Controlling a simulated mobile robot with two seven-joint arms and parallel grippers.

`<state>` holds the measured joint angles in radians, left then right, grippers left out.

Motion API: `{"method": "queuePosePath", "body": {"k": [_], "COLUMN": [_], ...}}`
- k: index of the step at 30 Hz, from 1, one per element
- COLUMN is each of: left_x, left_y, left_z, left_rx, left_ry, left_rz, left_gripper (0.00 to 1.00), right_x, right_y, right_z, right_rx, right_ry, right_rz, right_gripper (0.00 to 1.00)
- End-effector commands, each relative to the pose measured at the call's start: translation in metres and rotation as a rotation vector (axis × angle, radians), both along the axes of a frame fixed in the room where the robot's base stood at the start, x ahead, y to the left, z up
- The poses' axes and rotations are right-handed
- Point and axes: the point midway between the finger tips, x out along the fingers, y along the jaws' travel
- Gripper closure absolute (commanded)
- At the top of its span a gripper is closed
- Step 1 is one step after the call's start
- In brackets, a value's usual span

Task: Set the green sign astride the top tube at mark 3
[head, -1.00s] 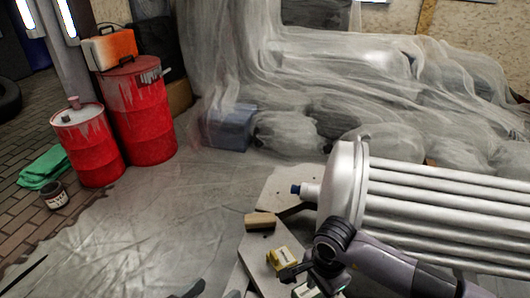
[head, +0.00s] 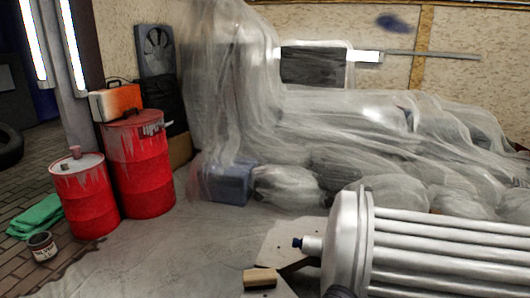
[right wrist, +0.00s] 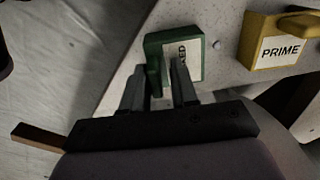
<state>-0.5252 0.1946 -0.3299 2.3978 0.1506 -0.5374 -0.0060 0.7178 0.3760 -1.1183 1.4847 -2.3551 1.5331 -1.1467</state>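In the right wrist view the green sign (right wrist: 158,46) lies on a pale speckled board, with a white label whose letters end in "ED". My right gripper (right wrist: 159,78) is over it, its two fingers spread with part of the green body between them. The right finger covers part of the label. I cannot tell whether the fingers touch the sign. In the head view a rack of silver tubes, its top tube (head: 450,217) uppermost, lies at the lower right, joined to a round silver end plate (head: 345,240). No mark 3 can be made out. My left gripper is out of view.
A yellow sign (right wrist: 280,50) reading "PRIME" sits right of the green one. Red drums (head: 140,170) stand at the left. Sheeted objects (head: 290,190) fill the back. The sheeted floor between is clear.

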Motion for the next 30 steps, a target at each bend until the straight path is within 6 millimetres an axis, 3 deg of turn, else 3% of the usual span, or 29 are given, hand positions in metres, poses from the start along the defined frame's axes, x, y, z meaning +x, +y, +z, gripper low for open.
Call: {"method": "queuePosePath", "body": {"k": [1,5,30], "left_x": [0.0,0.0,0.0], "left_y": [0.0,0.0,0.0], "left_z": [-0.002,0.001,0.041], "left_rx": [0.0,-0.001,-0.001], "left_ry": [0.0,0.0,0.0], "left_rz": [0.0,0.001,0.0], "left_gripper": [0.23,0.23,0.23], "right_x": [-0.008,-0.008,-0.005], "right_y": [-0.004,-0.005,-0.003], "right_z": [-0.012,-0.009,0.048], "right_rx": [-0.015,-0.016,-0.01], "right_ry": [0.024,0.024,0.015], "right_rz": [-0.001,-0.001,0.0], "right_gripper": [1.0,1.0,1.0]}}
